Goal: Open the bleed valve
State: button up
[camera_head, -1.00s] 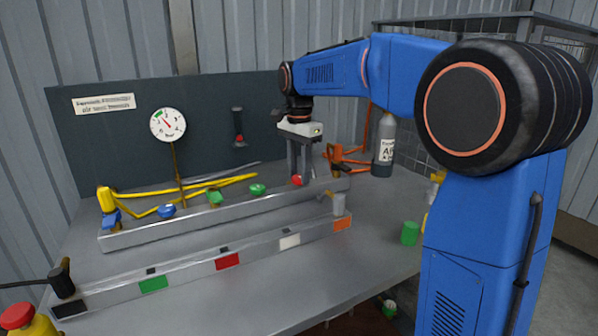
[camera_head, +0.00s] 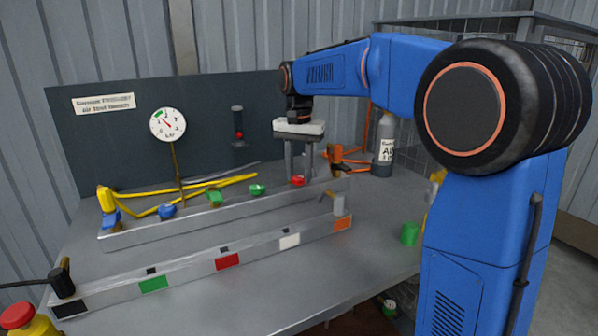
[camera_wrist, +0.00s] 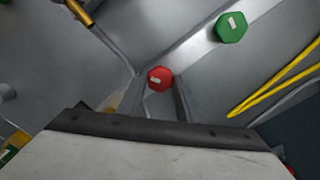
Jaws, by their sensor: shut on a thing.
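A red knob (camera_head: 298,181) with a pale mark on top sits towards the right end of the rear metal rail. My gripper (camera_head: 299,176) points straight down over it, its fingers on either side of the knob. In the wrist view the red knob (camera_wrist: 160,77) shows between the fingertips of my gripper (camera_wrist: 160,88), which is shut on it. The fingers hide part of the knob's sides. No readable label shows which knob is the bleed valve.
A front rail (camera_head: 190,275) carries coloured plates. A round gauge (camera_head: 168,124) is on the dark back panel.

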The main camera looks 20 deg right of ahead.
aim_at(299, 176)
jog(key=n, duration=1.2)
dwell(0.6)
jog(key=o, duration=1)
jog(key=shift+o, duration=0.2)
notch_tip(299, 176, up, 17)
jog(key=shift+r, duration=0.2)
